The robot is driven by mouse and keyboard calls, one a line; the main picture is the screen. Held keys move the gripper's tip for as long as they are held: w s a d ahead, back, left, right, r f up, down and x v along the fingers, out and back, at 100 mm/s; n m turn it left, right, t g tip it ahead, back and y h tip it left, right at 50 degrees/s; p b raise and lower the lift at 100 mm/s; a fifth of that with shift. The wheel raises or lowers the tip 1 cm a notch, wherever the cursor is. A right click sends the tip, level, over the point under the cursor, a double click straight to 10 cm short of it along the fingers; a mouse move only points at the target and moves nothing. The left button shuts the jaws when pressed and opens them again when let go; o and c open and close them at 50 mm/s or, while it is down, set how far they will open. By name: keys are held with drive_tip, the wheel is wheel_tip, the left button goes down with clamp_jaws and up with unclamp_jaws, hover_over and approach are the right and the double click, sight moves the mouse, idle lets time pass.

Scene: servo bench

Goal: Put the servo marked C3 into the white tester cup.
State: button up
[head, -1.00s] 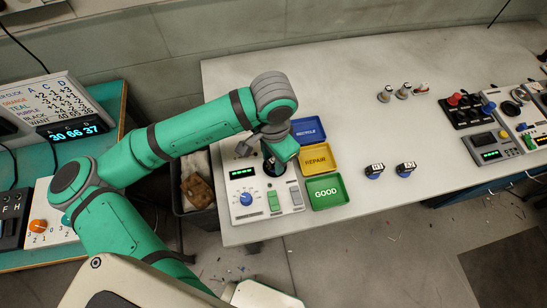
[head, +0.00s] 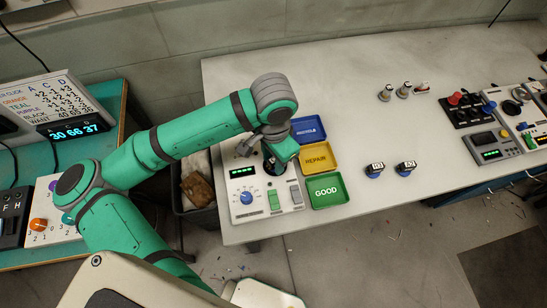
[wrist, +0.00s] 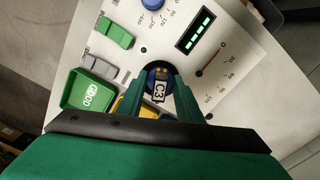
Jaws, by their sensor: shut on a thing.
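The white tester (head: 240,210) stands at the left end of the bench, with a green-lit display, a blue knob and switches. Its dark round cup (head: 268,163) is mostly hidden behind my gripper in the head view. My gripper (wrist: 162,92) is shut on the servo marked C3 (wrist: 160,91), whose label faces the wrist camera between the two green fingers. The servo is over or in the cup. A blue part shows beside the servo. I cannot tell how deep the servo sits.
Blue RECYCLE (head: 308,129), yellow REPAIR (head: 322,169) and green GOOD (head: 328,201) trays stand right of the tester. Two servos (head: 375,169) (head: 405,168) stand farther right. Several small parts (head: 403,90) are at the back. Control boxes (head: 489,154) are at the right. The bench middle is clear.

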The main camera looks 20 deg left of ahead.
idle(0.3)
drive_tip(key=o, duration=1.1)
drive_tip(key=shift+r, duration=2.45)
drive_tip(key=shift+r, duration=0.15)
drive_tip(key=shift+r, duration=1.9)
